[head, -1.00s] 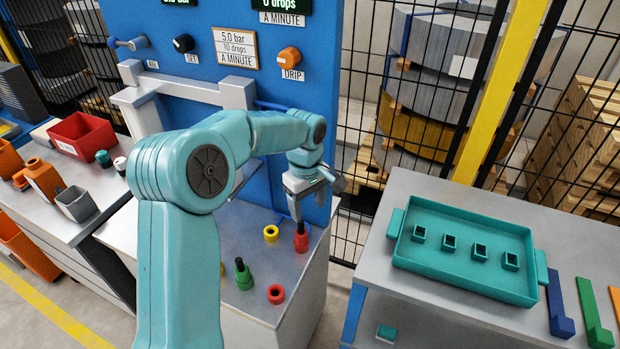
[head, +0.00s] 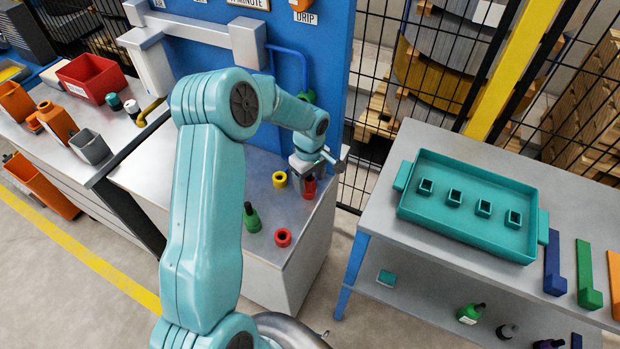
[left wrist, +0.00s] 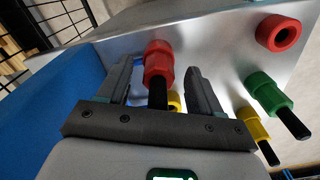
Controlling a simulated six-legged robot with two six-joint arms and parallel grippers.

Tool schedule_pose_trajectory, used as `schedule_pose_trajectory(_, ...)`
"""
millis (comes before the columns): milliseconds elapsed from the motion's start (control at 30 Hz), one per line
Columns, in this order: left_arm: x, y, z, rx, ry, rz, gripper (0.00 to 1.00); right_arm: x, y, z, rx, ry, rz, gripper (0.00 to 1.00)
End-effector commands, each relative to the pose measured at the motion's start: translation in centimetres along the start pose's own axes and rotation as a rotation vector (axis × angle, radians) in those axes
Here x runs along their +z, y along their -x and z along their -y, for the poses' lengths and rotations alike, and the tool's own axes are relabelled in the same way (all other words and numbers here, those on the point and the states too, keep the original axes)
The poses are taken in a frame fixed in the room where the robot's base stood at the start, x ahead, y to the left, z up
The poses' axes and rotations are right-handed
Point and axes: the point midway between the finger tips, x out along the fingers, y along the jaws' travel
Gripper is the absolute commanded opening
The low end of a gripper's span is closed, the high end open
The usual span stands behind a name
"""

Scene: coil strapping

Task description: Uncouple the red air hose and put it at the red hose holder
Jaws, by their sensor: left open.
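The red air hose piece (head: 309,188) stands on the grey cabinet top, under my left gripper (head: 308,178). In the left wrist view this red piece (left wrist: 157,62), with a black stem, lies between the two open fingers of my left gripper (left wrist: 164,68). A gap shows on its right side; contact on the left is unclear. An empty red ring (head: 283,237), which looks like the red hose holder, sits nearer the cabinet's front; it also shows in the left wrist view (left wrist: 278,32). My right gripper is not in view.
A yellow ring (head: 280,179) and a green piece with a dark stem (head: 252,217) stand close by on the cabinet. The blue panel (head: 335,60) rises behind. A teal tray (head: 470,240) lies on the right table. A yellow piece (left wrist: 250,122) shows in the left wrist view.

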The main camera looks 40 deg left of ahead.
Motion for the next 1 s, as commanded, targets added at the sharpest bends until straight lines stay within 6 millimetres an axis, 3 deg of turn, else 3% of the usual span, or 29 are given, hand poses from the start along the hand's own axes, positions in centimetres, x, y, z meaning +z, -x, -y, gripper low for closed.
schedule_pose_trajectory(133,0.0,-1.2,-0.1,0.000,0.001,0.001,0.65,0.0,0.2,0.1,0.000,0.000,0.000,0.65)
schedule_pose_trajectory(433,-0.1,-1.5,-0.2,0.001,0.000,0.000,0.65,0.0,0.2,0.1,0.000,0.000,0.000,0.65)
schedule_pose_trajectory(467,-0.1,-1.5,-0.2,0.001,0.000,0.000,0.62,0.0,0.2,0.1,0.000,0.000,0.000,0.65)
schedule_pose_trajectory(600,0.0,-1.5,-0.2,0.001,0.000,0.000,0.16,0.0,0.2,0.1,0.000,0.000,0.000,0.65)
schedule_pose_trajectory(667,0.0,-1.5,-0.2,0.001,0.000,0.000,0.02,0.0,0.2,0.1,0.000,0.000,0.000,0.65)
schedule_pose_trajectory(700,0.0,-1.5,-0.2,0.001,0.000,0.000,0.02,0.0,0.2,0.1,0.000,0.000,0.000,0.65)
schedule_pose_trajectory(733,0.0,-1.4,-0.2,0.001,0.000,0.000,0.32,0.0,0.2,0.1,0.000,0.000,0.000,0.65)
schedule_pose_trajectory(833,0.0,-1.4,-0.2,0.000,0.000,0.000,0.00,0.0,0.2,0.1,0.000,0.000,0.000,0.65)
schedule_pose_trajectory(1000,0.0,-1.4,-0.2,0.001,0.000,0.000,0.00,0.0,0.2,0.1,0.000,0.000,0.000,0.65)
